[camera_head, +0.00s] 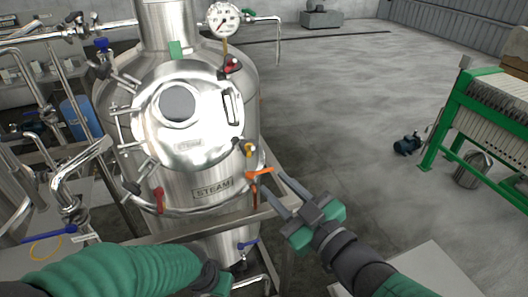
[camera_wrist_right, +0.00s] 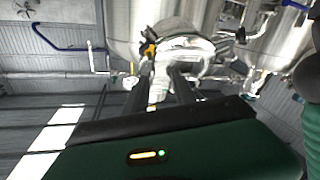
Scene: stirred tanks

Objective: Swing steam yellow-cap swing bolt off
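The steam tank (camera_head: 180,225) stands left of centre in the head view, with a round steel hatch and a "STEAM" plate. The yellow-cap swing bolt (camera_head: 249,151) is at the hatch's lower right edge, beside an orange lever (camera_head: 259,172). The yellow cap also shows in the right wrist view (camera_wrist_right: 149,49), beyond the fingertips. My right gripper (camera_head: 275,184) is open and empty, just right of and below the bolt. Its two spread fingers show in the wrist view (camera_wrist_right: 158,78). My left arm crosses the bottom left; its fingers are not visible.
Red-cap fittings (camera_head: 232,65) (camera_head: 159,198) and a blue-cap fitting (camera_head: 101,44) surround the hatch. A pressure gauge (camera_head: 223,19) is above. A frame rail (camera_head: 275,210) runs below my right gripper. A green-framed machine (camera_head: 490,110) stands right; the floor between is largely clear.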

